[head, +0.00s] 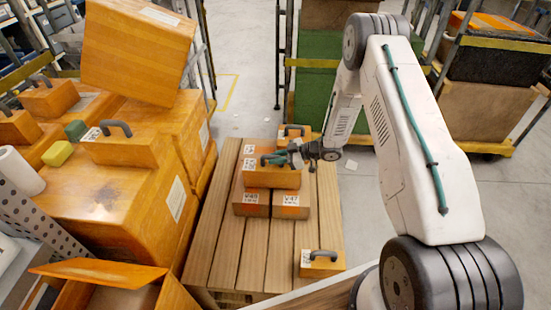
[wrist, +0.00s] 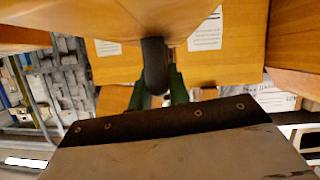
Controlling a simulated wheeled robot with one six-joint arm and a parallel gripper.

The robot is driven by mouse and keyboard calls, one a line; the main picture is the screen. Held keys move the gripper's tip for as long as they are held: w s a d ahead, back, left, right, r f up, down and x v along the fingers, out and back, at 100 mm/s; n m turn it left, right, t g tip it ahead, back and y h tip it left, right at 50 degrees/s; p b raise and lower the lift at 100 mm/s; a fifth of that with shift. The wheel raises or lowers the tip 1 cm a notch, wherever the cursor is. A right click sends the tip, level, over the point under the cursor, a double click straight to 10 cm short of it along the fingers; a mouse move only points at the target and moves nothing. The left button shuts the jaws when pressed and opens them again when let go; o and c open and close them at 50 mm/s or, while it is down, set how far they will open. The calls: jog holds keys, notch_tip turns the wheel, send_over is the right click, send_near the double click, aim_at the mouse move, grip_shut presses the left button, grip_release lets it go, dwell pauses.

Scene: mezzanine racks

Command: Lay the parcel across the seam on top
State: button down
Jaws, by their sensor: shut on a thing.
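My gripper (head: 280,158) has green fingers shut on the dark handle of an orange-brown parcel (head: 272,178). In the wrist view the dark handle (wrist: 155,65) stands between the green fingers, against the parcel's wooden face (wrist: 130,15). The parcel is level over two boxes standing side by side, the left box (head: 251,203) marked V40 and the right box (head: 290,205) marked V47. It spans the seam between them in the head view. I cannot tell whether it rests on them or hangs just above. The seam under it is mostly hidden.
The boxes stand on a slatted wooden pallet (head: 230,250). Another handled parcel (head: 321,264) sits at its near right, and one more (head: 295,131) shows behind. Large wooden crates (head: 130,195) crowd the left.

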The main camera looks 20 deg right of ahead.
jog(key=shift+f, duration=0.4)
jog(key=c, duration=1.3)
grip_release()
